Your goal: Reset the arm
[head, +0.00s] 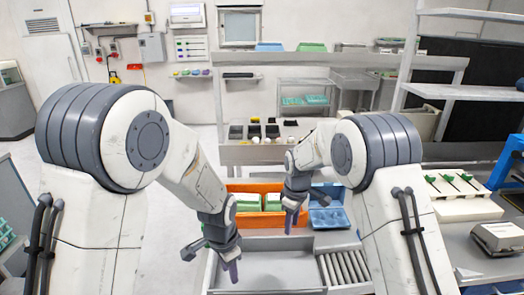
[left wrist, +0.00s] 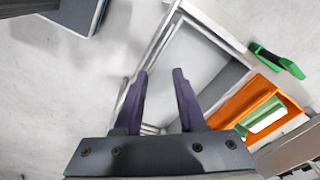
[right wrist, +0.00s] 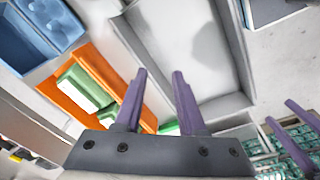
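My left gripper (head: 232,272) hangs fingers down over the left side of a grey shallow tray (head: 270,244). In the left wrist view my left gripper (left wrist: 161,73) has its two purple fingers apart with nothing between them. My right gripper (head: 291,219) hangs fingers down in front of the right part of an orange bin (head: 270,187). In the right wrist view my right gripper (right wrist: 160,73) has its fingers apart and empty, with the grey tray (right wrist: 240,108) beyond them. Both arms are bent, with their elbows high.
The orange bin holds green-and-white boxes (head: 248,203). A blue bin (head: 328,219) stands to its right. A roller section (head: 343,268) lies right of the tray. A rear shelf (head: 265,153) carries small dark items. The tray's interior looks empty.

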